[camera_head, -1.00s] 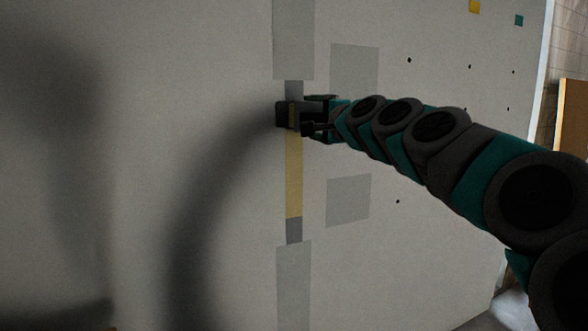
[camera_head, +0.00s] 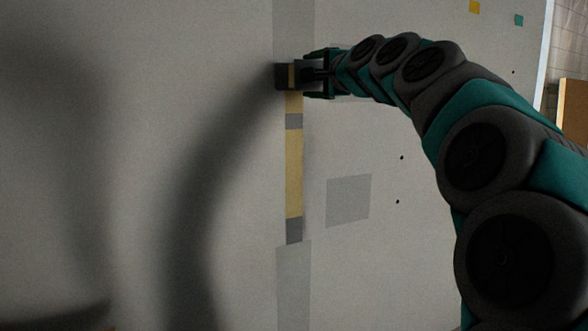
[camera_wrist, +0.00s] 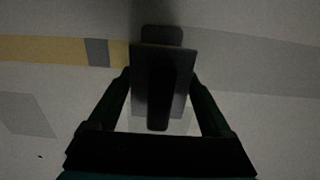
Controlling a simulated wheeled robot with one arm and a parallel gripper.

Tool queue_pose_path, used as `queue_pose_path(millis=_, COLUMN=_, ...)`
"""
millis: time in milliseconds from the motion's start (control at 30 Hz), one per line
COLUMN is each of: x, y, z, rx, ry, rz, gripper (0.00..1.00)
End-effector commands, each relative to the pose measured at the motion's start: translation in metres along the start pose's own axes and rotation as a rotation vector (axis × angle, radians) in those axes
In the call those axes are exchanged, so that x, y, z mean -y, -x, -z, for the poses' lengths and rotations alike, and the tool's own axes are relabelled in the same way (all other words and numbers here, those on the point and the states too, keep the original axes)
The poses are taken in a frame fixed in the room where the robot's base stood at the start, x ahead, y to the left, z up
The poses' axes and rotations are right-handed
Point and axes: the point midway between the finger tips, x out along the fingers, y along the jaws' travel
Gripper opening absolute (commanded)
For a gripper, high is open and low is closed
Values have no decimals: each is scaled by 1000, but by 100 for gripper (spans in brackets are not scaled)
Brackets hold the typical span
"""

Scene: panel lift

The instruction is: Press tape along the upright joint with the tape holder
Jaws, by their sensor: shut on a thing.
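My gripper (camera_head: 318,73) is shut on the dark tape holder (camera_head: 282,77), which is at the panel's upright joint near the top of the head view. In the wrist view the holder (camera_wrist: 160,90) sits between the two fingers and hides the joint behind it. Below the holder runs yellow tape (camera_head: 293,175) along the joint, with a short grey band (camera_head: 293,121) across it and another grey patch (camera_head: 294,230) at its lower end. The yellow tape also shows at the left in the wrist view (camera_wrist: 40,49). Whether the holder touches the panel is unclear.
The pale panel (camera_head: 230,270) fills most of the view. Light grey strips cover the joint above (camera_head: 293,25) and below (camera_head: 292,285); a grey square (camera_head: 348,200) lies to the right. Small yellow (camera_head: 474,6) and teal (camera_head: 519,20) squares are at top right.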

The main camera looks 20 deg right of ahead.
Motion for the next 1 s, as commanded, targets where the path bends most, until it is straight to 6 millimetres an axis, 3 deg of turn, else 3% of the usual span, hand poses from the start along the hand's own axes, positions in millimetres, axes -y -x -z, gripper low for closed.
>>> queue_pose_path(millis=133, x=18, y=1, z=2, rx=-3, ry=0, rz=6, gripper=16)
queue_pose_path(millis=367, x=22, y=1, z=0, rx=0, ry=-1, rz=2, gripper=16)
queue_pose_path(millis=1000, x=-38, y=-1, z=0, rx=0, ry=-1, rz=2, gripper=16)
